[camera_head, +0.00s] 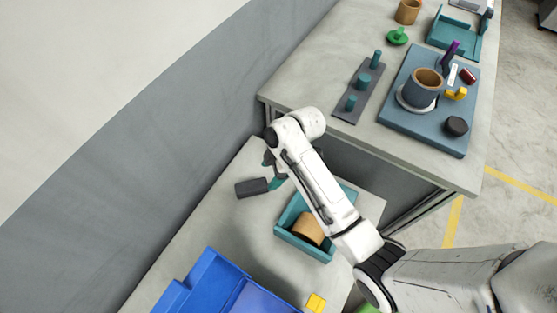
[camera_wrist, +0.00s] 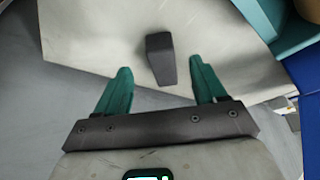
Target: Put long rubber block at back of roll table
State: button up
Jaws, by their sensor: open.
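A long dark grey rubber block (camera_head: 251,187) lies on the lower pale table (camera_head: 222,222), close to the wall side. In the wrist view the block (camera_wrist: 160,58) lies ahead, between the lines of my two teal fingers. My gripper (camera_head: 274,176) is above the table just right of the block. In the wrist view my gripper (camera_wrist: 160,66) is open, with nothing held; the block appears below and beyond the fingertips. I cannot tell which table is the roll table; a higher table (camera_head: 312,82) stands behind.
A teal tray (camera_head: 287,238) holding a tan roll (camera_head: 307,230) sits right of the block, partly under my arm. A blue bin (camera_head: 205,277) and yellow block (camera_head: 316,303) are nearer. The higher table carries a dark pegged plate (camera_head: 346,113) and a blue-grey board (camera_head: 400,113) with parts.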

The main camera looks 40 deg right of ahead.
jog(key=v, duration=0.7)
jog(key=s+f+m+g+h, duration=0.1)
jog(key=s+m+h, duration=0.3)
jog(key=s+m, duration=0.9)
jog(key=s, duration=0.7)
jog(key=shift+s+d+f, duration=0.2)
jog(key=shift+s, duration=0.1)
jog(key=shift+s, duration=0.15)
